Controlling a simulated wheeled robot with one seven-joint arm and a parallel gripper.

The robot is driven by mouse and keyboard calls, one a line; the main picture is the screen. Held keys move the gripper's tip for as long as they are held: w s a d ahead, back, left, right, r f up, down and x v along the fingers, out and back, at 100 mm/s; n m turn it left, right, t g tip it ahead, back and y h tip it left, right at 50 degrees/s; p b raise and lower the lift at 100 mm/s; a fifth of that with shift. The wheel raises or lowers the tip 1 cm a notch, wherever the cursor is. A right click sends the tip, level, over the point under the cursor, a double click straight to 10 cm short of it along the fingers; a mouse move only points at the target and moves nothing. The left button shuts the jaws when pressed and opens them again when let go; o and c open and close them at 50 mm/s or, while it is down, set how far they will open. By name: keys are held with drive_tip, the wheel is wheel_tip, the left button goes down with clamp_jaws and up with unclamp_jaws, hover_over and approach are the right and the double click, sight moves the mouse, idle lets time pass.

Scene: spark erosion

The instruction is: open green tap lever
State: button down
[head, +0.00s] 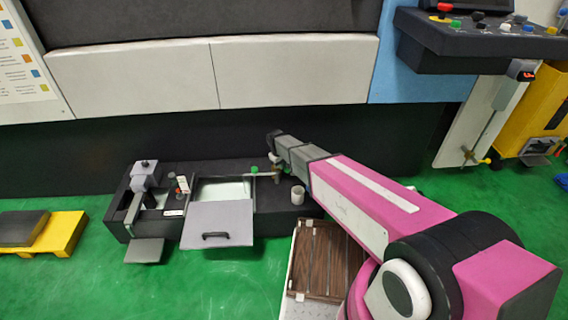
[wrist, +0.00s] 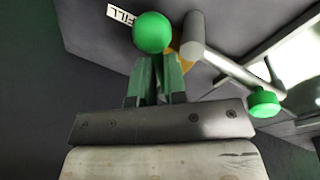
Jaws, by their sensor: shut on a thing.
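The green tap lever shows in the wrist view as a round green ball knob (wrist: 152,33), right at the fingertips, under a "FILL" label (wrist: 121,14). My gripper (wrist: 156,75) is shut on the lever, and its fingers hide whatever lies below the knob. A pale pipe with a brass-coloured part sits just right of the knob. In the head view my gripper (head: 275,160) is over the right part of the dark bench unit, and the held lever is too small to make out there.
A second green knob (wrist: 264,103) sits to the right in the wrist view. In the head view, a white cup (head: 297,195) stands close below my gripper. A grey hinged panel (head: 218,222) hangs at the unit's front. A slatted wooden crate (head: 326,262) lies on the floor.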

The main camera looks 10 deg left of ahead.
drive_tip(key=shift+s+a+f+m+g+h, duration=0.15)
drive_tip(key=shift+s+a+m+g, duration=0.15)
drive_tip(key=shift+m, duration=0.85)
drive_tip(key=shift+s+a+r+m+g+h, duration=0.15)
drive_tip(key=shift+s+a+m, duration=0.3)
drive_tip(key=shift+m, duration=0.75)
drive_tip(key=shift+s+a+f+m+g+h, duration=0.15)
drive_tip(key=shift+s+a+m+g, duration=0.15)
drive_tip(key=shift+m, duration=0.85)
drive_tip(key=shift+s+a, duration=0.15)
drive_tip(key=c, duration=1.2)
unclamp_jaws()
drive_tip(key=shift+o, duration=0.2)
drive_tip(key=shift+a, duration=0.1)
drive_tip(key=shift+r, duration=0.2)
drive_tip(key=shift+a+r, duration=0.1)
drive_tip(key=shift+r, duration=0.2)
drive_tip(key=v, duration=1)
